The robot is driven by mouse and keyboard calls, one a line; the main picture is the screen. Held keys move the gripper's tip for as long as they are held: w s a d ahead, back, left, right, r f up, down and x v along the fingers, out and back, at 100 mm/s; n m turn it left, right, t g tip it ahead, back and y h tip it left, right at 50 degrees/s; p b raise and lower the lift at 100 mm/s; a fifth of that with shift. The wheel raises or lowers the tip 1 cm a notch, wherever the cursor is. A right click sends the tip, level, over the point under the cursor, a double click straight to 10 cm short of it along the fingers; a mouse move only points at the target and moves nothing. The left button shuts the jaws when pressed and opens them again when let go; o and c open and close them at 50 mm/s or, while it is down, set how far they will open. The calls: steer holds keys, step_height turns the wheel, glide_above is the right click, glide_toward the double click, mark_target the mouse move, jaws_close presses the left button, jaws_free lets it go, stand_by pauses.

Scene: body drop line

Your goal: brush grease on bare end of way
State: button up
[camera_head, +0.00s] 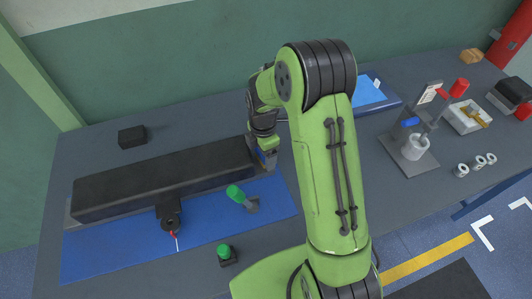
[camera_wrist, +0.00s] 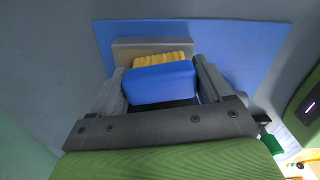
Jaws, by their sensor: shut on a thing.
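My gripper (camera_head: 266,156) is at the right end of a long dark block (camera_head: 165,178), which lies along a blue mat (camera_head: 105,255). In the wrist view my gripper (camera_wrist: 161,88) is shut on a brush with a blue body (camera_wrist: 160,84) and yellow bristles (camera_wrist: 163,58). The blue of the brush (camera_head: 262,158) just shows between the fingers in the head view. Beyond the bristles in the wrist view is a plain grey end of the way (camera_wrist: 150,42) over the blue mat (camera_wrist: 240,45). I cannot tell whether the bristles touch it. No grease can be made out.
A green-handled tool (camera_head: 236,195) lies on the mat, and a green-topped item (camera_head: 225,253) stands at its front edge. A dark bracket (camera_head: 168,213) juts from the block's front. A small black box (camera_head: 132,137) lies behind. A stand with a white cup (camera_head: 415,147) is at right.

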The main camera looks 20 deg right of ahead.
steer(key=shift+w+f+p, duration=0.15)
steer(key=shift+w+f, duration=0.15)
steer(key=shift+w, duration=0.35)
steer(key=shift+w+f+p, duration=0.15)
steer(key=shift+w+f, duration=0.15)
steer(key=shift+w, duration=0.35)
steer(key=shift+w+f+p, duration=0.15)
steer(key=shift+w+f, duration=0.15)
steer(key=shift+w, duration=0.35)
steer(key=shift+c, duration=0.5)
steer(key=shift+w, duration=0.3)
steer(key=shift+c, duration=0.6)
steer(key=shift+w+f, duration=0.1)
steer(key=shift+w, duration=0.15)
steer(key=shift+c, duration=1.3)
steer(key=shift+s, duration=0.1)
steer(key=shift+r+p, duration=0.3)
steer(key=shift+p, duration=0.1)
step_height(320, 180, up, 6)
steer(key=p, duration=0.4)
steer(key=shift+r, duration=0.15)
steer(key=shift+r, duration=0.1)
